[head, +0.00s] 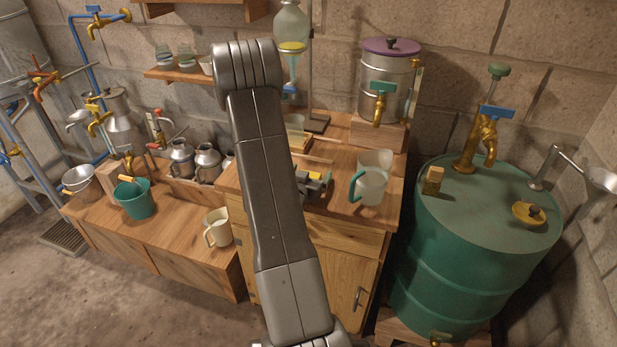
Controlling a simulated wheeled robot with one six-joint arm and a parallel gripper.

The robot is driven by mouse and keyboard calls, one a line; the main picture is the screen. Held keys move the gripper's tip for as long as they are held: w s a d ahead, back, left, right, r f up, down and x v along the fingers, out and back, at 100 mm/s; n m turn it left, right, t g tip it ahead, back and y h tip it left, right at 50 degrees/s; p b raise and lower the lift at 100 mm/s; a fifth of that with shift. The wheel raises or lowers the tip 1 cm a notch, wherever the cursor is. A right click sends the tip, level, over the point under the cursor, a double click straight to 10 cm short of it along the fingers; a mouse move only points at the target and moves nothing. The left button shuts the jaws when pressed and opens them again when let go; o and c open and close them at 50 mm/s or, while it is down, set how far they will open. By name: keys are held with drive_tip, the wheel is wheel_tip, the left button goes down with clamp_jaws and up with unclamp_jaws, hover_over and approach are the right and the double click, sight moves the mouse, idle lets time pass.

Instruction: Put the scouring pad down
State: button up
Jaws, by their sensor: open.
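My arm (262,170) rises across the middle of the head view and covers part of the workbench. A small block with a tan top and dark olive side (433,181) stands on the left part of the green drum's lid (470,205). It may be the scouring pad, but I cannot tell for sure. A small yellow and dark grey piece (318,182) shows just right of my arm above the bench top, partly hidden, and I cannot tell what it is.
A clear jug with a teal handle (374,178) stands on the bench's right end. Behind it is a steel urn (387,80) on a wooden block. A cream mug (217,228) and a green bucket (136,198) stand on the lower bench (180,238). A brass tap (481,140) rises above the drum.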

drive_tip(key=shift+w, duration=0.25)
drive_tip(key=c, duration=1.1)
drive_tip(key=shift+r, duration=0.15)
